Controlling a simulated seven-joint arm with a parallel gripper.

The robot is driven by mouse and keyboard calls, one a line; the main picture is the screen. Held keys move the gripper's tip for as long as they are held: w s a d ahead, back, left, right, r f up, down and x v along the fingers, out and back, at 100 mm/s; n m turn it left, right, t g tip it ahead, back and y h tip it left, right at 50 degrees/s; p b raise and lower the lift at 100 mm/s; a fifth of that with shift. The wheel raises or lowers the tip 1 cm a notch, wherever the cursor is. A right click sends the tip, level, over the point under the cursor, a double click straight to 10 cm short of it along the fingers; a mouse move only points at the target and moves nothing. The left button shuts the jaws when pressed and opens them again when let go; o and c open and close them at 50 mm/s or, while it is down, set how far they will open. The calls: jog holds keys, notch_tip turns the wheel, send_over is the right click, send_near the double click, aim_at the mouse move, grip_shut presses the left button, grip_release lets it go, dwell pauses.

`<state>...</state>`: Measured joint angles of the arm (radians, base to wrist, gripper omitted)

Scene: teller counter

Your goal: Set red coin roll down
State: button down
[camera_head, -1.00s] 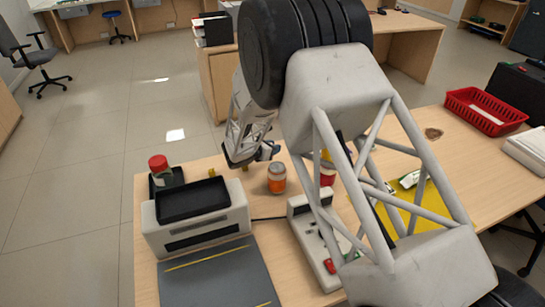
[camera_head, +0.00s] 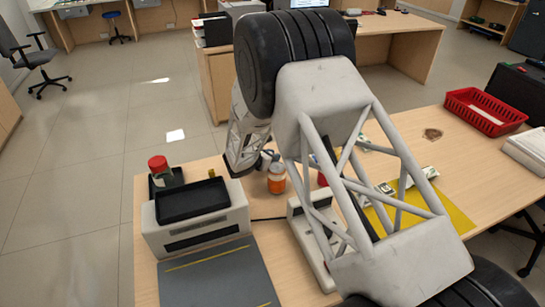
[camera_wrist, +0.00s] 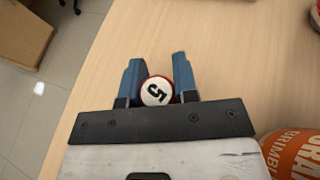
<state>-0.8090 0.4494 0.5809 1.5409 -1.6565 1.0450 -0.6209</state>
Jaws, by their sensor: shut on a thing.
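The red coin roll (camera_wrist: 156,91) shows end-on in the wrist view, a white face marked 5 with a red rim. My gripper (camera_wrist: 155,65) is shut on it, with one blue finger on each side. In the head view my gripper (camera_head: 268,157) is beside and just behind the orange bottle (camera_head: 276,181); the roll cannot be made out there. The wooden counter (camera_wrist: 230,60) lies beneath the roll in the wrist view. I cannot tell whether the roll touches it.
The orange bottle also shows at the lower right of the wrist view (camera_wrist: 292,155). A grey machine with a black tray (camera_head: 192,200) and a red-lidded jar (camera_head: 158,165) stand left. A red basket (camera_head: 484,111) stands right. Bare counter lies beyond the gripper in the wrist view.

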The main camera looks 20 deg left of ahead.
jog(key=shift+f, duration=0.1)
jog(key=c, duration=0.9)
grip_release()
jog(key=v, duration=0.5)
jog(key=shift+s+a+r, duration=0.1)
jog(key=shift+a+r, duration=0.05)
jog(key=shift+r, duration=3.5)
